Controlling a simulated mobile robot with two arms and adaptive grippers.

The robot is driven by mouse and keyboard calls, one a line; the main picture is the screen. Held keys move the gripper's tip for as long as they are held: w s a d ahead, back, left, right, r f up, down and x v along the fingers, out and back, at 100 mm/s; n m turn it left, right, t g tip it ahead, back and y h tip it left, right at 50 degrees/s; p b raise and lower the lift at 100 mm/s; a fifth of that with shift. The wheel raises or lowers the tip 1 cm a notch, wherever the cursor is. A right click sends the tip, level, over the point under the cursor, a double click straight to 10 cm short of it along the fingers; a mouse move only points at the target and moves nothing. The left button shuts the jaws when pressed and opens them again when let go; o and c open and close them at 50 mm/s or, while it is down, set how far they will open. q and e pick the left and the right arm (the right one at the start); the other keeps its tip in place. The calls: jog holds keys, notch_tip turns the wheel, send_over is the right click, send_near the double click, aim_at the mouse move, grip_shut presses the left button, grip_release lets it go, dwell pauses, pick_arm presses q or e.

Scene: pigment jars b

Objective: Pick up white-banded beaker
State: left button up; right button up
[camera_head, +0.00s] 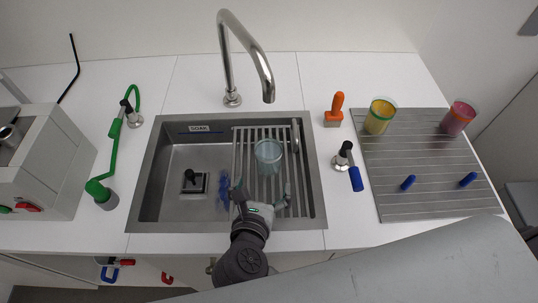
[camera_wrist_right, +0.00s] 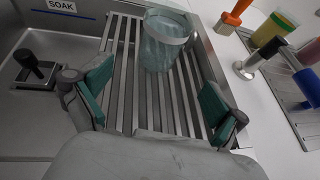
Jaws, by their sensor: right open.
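The white-banded beaker (camera_head: 268,154) is a clear bluish cup with a pale band near its rim. It stands on the slatted rack (camera_head: 242,150) over the right part of the sink. In the right wrist view the beaker (camera_wrist_right: 166,45) is beyond the fingertips, right of centre. My right gripper (camera_head: 262,190) is open and empty above the rack, on the near side of the beaker and apart from it. Its two green-padded fingers show in the right wrist view (camera_wrist_right: 155,92). My left gripper is not in view.
A curved faucet (camera_head: 232,60) rises behind the sink. A blue brush-like item (camera_head: 223,190) lies left of the gripper. An orange-handled brush (camera_head: 335,108) and a black-and-blue tap handle (camera_head: 347,168) stand right. A grooved board (camera_head: 410,150) holds yellow (camera_head: 379,117) and pink (camera_head: 457,119) cups.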

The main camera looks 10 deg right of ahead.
aim_at(271, 154)
jog(key=x, duration=0.4)
jog(key=shift+w+d+f+b, duration=0.1)
jog(key=shift+w+f+b, duration=0.05)
jog(key=shift+w+b, duration=0.2)
jog(key=shift+w+d+f, duration=0.2)
jog(key=shift+w, duration=0.1)
jog(key=b+x, duration=0.1)
jog(key=x, duration=0.4)
jog(key=shift+a+b, duration=0.1)
jog(key=shift+b, duration=0.2)
jog(key=shift+s+r, duration=0.1)
jog(key=shift+c, duration=0.8)
jog(key=c, duration=1.4)
